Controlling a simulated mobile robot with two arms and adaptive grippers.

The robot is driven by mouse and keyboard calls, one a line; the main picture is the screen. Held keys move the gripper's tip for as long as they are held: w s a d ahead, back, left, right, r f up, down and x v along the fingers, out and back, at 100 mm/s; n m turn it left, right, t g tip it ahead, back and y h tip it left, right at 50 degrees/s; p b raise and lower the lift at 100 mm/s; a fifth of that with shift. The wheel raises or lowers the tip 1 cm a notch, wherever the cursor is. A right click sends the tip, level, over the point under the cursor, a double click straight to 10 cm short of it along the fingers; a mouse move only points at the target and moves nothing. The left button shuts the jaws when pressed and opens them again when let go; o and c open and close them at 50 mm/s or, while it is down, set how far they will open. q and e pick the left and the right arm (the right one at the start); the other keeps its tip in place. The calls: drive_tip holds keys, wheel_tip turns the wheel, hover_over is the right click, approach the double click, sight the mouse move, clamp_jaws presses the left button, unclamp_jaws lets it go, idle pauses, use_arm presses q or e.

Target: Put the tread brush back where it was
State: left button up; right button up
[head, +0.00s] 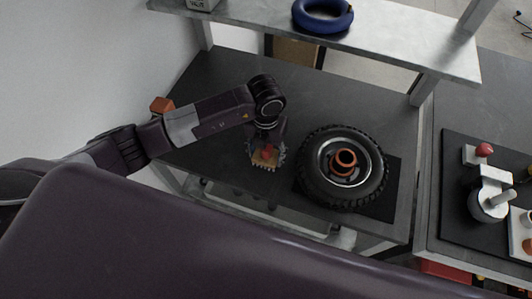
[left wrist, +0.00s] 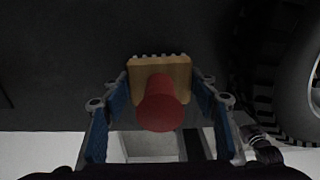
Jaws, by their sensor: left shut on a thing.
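The tread brush (head: 264,160) has a tan wooden block with bristles and a red knob handle. My left gripper (head: 266,150) is shut on it, left of the tyre, over the dark workbench top. In the left wrist view the brush (left wrist: 160,90) sits between the blue-padded fingers of the left gripper (left wrist: 160,110), its red handle toward the camera. I cannot tell whether the bristles touch the bench. My right gripper is not in view.
A black tyre with a metal rim (head: 343,168) lies on a dark mat (head: 392,190), with an orange ring part (head: 344,160) at its centre. An orange block (head: 161,105) is at the bench's left edge. A blue ring (head: 322,16) lies on the raised shelf (head: 400,38). Bench space behind the brush is clear.

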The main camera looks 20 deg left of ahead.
use_arm(q)
drive_tip(key=o, duration=1.1)
drive_tip(key=shift+r, duration=0.1)
wheel_tip(320, 180, up, 11)
drive_tip(key=shift+r+b, duration=0.1)
drive_tip(key=shift+b, duration=1)
drive_tip(key=shift+r, duration=0.5)
